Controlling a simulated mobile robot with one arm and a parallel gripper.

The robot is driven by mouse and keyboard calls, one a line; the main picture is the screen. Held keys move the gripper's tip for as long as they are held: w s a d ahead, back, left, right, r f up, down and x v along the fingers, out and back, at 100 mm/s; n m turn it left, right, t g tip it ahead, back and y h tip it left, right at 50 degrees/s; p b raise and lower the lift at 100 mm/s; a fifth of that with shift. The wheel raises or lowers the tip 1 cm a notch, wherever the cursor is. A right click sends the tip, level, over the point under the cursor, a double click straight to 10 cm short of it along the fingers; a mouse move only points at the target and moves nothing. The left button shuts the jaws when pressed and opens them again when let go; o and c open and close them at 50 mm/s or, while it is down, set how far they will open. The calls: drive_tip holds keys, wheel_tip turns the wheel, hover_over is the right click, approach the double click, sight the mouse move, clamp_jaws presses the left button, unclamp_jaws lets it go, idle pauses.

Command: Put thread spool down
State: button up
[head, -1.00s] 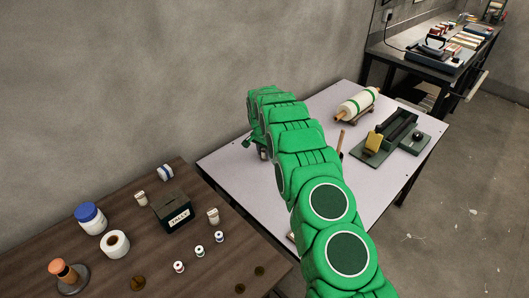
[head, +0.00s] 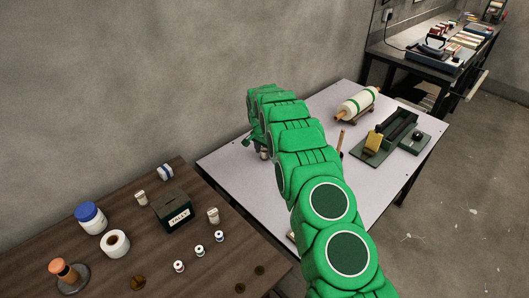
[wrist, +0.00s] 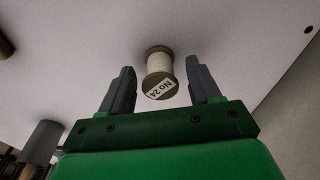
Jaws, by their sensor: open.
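The thread spool (wrist: 160,62) shows in the wrist view, with cream thread, brown ends and a "No 24" label on the end facing the camera. It is on the pale table top (wrist: 95,35), between the two fingers of my gripper (wrist: 161,74). The fingers are open, with a visible gap on each side of the spool. In the head view, my green arm reaches over the pale table (head: 230,161), and my gripper and the spool are largely hidden behind it.
On the pale table are a roller (head: 357,104) on a stand, a dark green tool tray (head: 398,138) and an upright wooden stick (head: 341,137). The brown table (head: 95,268) at left holds a tally box (head: 172,210), jars and small spools.

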sight(262, 151)
wheel_tip(262, 151, up, 12)
drive_tip(key=s, duration=0.1)
drive_tip(key=s+d+r+n+g, duration=0.1)
drive_tip(key=s+d+r+n, duration=0.1)
drive_tip(key=s+d+r, duration=0.7)
drive_tip(key=s+d+r+n+g, duration=0.1)
drive_tip(key=s+d+r, duration=0.2)
drive_tip(key=s+r, duration=1.1)
drive_tip(key=s+d+f+n, duration=0.1)
drive_tip(key=s+d+n, duration=0.1)
drive_tip(key=s, duration=1.8)
drive_tip(key=s+d+n+g, duration=0.1)
drive_tip(key=s+d+n, duration=0.1)
drive_tip(key=s, duration=1.8)
drive_tip(key=shift+d+f+y, duration=0.4)
drive_tip(key=shift+d, duration=0.3)
drive_tip(key=shift+o, duration=0.5)
drive_tip(key=shift+w, duration=0.1)
